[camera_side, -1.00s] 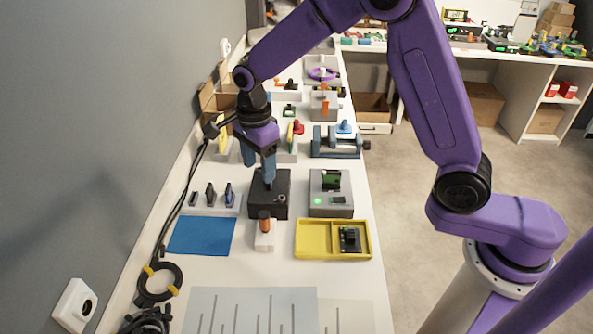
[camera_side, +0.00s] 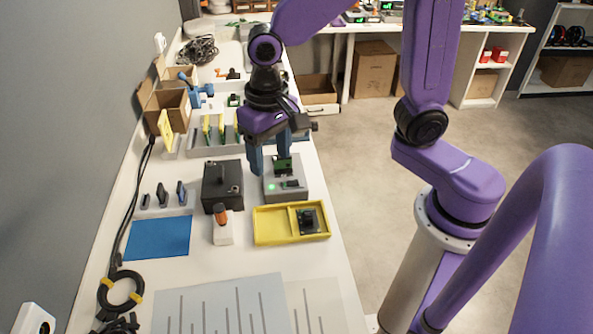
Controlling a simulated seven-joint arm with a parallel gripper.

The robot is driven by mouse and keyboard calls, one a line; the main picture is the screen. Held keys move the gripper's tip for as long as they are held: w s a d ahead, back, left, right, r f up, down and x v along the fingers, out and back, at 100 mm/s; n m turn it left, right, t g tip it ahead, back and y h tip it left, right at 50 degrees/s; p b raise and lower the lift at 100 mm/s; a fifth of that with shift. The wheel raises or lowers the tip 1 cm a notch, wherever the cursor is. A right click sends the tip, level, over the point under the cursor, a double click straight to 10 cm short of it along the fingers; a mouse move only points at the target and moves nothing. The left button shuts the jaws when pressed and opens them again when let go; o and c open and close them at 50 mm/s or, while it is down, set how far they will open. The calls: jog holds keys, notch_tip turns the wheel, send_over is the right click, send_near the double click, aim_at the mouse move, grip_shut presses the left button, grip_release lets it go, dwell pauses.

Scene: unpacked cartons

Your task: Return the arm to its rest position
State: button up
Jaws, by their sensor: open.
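My gripper (camera_side: 270,160) points down with its two blue fingers apart and nothing seen between them. It hangs at the grey device with the green light (camera_side: 271,187), near the green part (camera_side: 283,167) on that device's back. One finger overlaps the device's left edge in the picture. I cannot tell whether the fingers touch the device. My purple arm rises from the base at the right and reaches over the table.
A black box (camera_side: 222,187) stands left of the grey device. In front are an orange-handled tool (camera_side: 221,214) in a white block, a yellow tray (camera_side: 262,228) with a dark part, and a blue mat (camera_side: 158,237). Cardboard boxes (camera_side: 172,100) stand behind. Floor lies open at right.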

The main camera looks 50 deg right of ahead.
jog(key=s+d+n, duration=0.5)
jog(key=s+n, duration=0.2)
jog(key=s, duration=0.1)
jog(key=s+d+n, duration=0.4)
jog(key=s+n, duration=0.3)
jog(key=s, duration=0.1)
jog(key=shift+s+d+r, duration=0.2)
jog(key=shift+d+r, duration=0.15)
jog(key=shift+d, duration=0.05)
